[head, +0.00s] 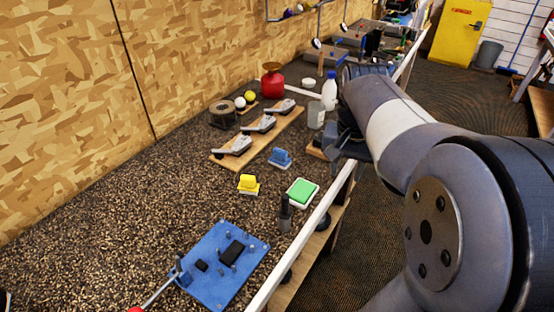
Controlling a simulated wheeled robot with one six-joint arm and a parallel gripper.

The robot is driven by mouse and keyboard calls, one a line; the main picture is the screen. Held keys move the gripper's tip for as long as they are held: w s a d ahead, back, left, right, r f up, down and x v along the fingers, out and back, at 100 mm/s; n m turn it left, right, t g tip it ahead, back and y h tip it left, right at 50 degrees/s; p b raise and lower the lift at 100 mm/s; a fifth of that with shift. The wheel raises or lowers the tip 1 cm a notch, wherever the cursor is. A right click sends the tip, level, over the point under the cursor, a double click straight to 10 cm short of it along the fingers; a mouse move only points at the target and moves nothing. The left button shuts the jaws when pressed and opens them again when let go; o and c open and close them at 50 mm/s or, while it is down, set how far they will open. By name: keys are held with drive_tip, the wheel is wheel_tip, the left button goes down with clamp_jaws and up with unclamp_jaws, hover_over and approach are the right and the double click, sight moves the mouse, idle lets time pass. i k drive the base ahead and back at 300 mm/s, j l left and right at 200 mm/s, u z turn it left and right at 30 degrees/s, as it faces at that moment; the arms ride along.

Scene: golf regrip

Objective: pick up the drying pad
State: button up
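A flat green pad (302,192) in a white tray lies near the table's front edge in the head view. A small yellow block (248,182) on a pale base stands to its left, and a blue block (281,156) on a grey base stands behind it. No label shows which of these is the drying pad. My gripper (340,143) is the dark part at the end of my arm, near the table edge, behind and to the right of the green pad and apart from it. My arm partly hides it, and its fingers cannot be made out clearly.
A dark upright cylinder (285,214) stands just in front of the green pad. A blue board (222,262) with small parts lies nearer. A wooden board (262,136) holds several club heads. A white bottle (329,92) and grey cup (316,115) stand farther back. The left tabletop is clear.

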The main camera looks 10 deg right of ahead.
sight(279, 158)
drive_tip(key=i+l+u, duration=0.1)
drive_tip(key=u, duration=1.25)
drive_tip(key=l+u, duration=0.25)
drive_tip(key=l, duration=0.2)
drive_tip(key=l+u, duration=0.25)
drive_tip(key=l, duration=0.15)
drive_tip(key=k+l+u, duration=0.1)
drive_tip(key=l+u, duration=0.15)
drive_tip(key=l, duration=0.2)
drive_tip(key=k+l+u, duration=0.1)
drive_tip(key=l+u, duration=0.15)
drive_tip(key=l, duration=0.15)
drive_tip(key=k+l+u, duration=0.25)
drive_tip(key=l, duration=0.55)
drive_tip(key=k, duration=0.05)
